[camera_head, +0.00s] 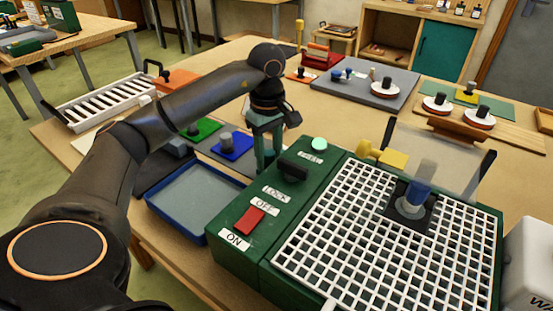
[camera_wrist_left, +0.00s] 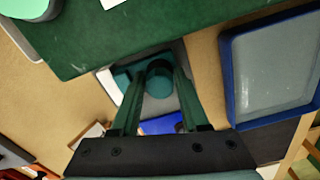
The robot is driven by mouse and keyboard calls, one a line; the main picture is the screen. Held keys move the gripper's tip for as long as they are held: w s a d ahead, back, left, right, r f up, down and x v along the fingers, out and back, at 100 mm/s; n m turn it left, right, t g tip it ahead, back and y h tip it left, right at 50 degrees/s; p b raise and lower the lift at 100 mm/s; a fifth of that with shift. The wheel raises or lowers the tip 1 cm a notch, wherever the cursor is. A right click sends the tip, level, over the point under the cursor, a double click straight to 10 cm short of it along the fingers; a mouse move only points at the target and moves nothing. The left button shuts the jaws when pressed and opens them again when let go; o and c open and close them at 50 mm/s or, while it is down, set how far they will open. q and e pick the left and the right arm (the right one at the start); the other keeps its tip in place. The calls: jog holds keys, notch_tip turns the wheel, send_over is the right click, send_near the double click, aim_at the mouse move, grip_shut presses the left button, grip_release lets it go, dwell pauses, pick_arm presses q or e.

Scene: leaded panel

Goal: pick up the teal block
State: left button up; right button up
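In the left wrist view a teal piece (camera_wrist_left: 122,78) with a dark teal round knob (camera_wrist_left: 160,80) shows between and beyond my fingers. It lies on a pale grey surface, partly hidden by the fingers. My left gripper (camera_wrist_left: 158,76) is open, with one finger on each side of the knob; I cannot tell whether they touch it. In the head view my left gripper (camera_head: 267,168) points down beside the green control box, and the teal piece cannot be made out there. My right gripper is not in view.
A green box (camera_head: 228,238) with a red switch and white grid (camera_head: 375,250) stands to the right. A blue-rimmed tray (camera_head: 152,204) is left of it. A blue block (camera_head: 240,152) and a green block (camera_head: 209,125) with grey knobs sit close to my left gripper.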

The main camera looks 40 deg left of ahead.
pick_arm(q)
grip_shut()
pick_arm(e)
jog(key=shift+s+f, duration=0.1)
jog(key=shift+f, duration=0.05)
pick_arm(q)
jog(key=shift+r, duration=0.1)
notch_tip(320, 180, up, 9)
jog(key=p, duration=0.3)
jog(key=shift+r, duration=0.5)
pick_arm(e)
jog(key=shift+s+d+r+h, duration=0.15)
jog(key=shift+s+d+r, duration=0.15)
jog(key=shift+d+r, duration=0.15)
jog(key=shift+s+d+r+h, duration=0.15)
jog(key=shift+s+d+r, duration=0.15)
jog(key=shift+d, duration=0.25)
pick_arm(q)
jog(key=shift+c, duration=0.9)
grip_release()
grip_shut()
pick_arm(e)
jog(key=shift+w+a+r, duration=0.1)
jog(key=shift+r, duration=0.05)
